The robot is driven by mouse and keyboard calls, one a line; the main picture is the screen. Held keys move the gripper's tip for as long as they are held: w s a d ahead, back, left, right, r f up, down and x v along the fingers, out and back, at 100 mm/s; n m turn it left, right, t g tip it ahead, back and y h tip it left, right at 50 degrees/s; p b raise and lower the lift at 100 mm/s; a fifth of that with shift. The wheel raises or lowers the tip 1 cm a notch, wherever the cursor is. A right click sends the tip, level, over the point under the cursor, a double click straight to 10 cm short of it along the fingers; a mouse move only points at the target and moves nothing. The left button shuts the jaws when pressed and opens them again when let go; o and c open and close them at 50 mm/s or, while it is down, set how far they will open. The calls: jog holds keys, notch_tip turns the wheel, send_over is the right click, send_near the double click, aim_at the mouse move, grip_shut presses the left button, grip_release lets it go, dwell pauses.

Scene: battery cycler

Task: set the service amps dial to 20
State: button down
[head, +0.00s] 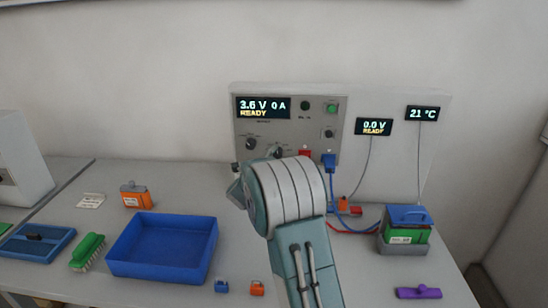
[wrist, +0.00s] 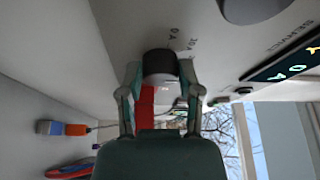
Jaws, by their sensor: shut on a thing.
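The panel display (head: 263,107) on the grey cycler (head: 320,118) reads 3.6 V, 0 A and READY. The dark dial (wrist: 160,64) is between the two fingers of my gripper (wrist: 160,88) in the wrist view, and the gripper is shut on it. Blurred scale marks beside it seem to include 0 A; its pointer setting is not readable. In the head view the dial (head: 277,152) shows just above my arm, which hides most of my gripper. Another dark knob (head: 250,143) is to its left.
A red plug (head: 305,153) and a blue plug (head: 328,161) sit right of the dial, close to my arm. A blue tray (head: 163,270) and a green-bodied battery (head: 404,234) stand on the bench. A small 0.0 V display (head: 374,126) is at the right.

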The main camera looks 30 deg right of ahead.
jog(key=shift+f, duration=0.1)
dwell(0.3)
jog(key=shift+c, duration=1.3)
grip_release()
jog(key=shift+d, duration=0.1)
jog(key=r+v, duration=0.1)
jog(key=v, duration=1.1)
jog(key=shift+f, duration=0.5)
